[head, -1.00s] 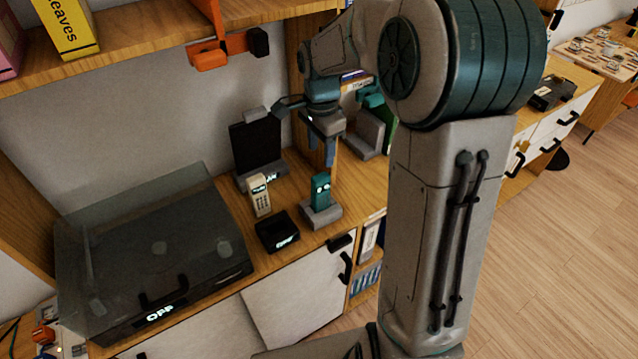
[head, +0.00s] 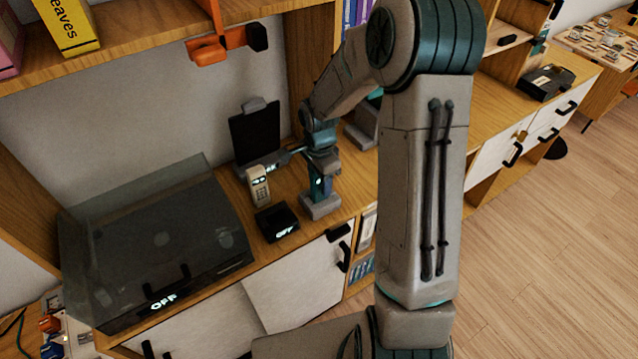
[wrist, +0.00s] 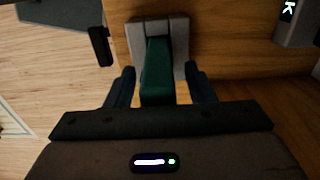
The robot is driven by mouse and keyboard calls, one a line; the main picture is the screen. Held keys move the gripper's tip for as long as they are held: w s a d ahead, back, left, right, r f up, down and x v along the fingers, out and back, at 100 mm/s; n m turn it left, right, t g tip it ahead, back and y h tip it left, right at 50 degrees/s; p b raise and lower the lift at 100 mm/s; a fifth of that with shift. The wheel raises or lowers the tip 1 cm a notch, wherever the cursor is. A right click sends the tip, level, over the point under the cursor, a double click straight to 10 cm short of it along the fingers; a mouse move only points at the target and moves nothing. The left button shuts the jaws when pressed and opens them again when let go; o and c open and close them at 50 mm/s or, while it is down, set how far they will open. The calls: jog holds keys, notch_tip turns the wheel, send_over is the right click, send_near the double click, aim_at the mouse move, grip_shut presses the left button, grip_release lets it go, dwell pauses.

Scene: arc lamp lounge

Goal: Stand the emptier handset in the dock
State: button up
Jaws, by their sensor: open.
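A teal handset (head: 319,187) stands upright in a small grey base (head: 320,208) on the wooden counter. A cream handset (head: 258,187) with a lit screen and keypad stands to its left, slightly tilted. A small black box (head: 277,222) with a lit label sits in front of the cream handset; whether it is the dock I cannot tell. My gripper (head: 322,180) is over the teal handset, pointing down. In the wrist view, its open fingers (wrist: 158,80) are on either side of the teal handset (wrist: 157,70), with small gaps. The charge marks are too small to read.
A record player with a smoky lid (head: 155,235), reading OFF, fills the counter's left. A black upright panel (head: 255,135) stands behind the cream handset. A grey block (head: 360,125) stands behind my gripper. An orange bracket (head: 225,45) hangs from the shelf above.

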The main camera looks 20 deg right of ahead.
jog(key=shift+f, duration=0.2)
grip_shut()
jog(key=shift+r, duration=0.15)
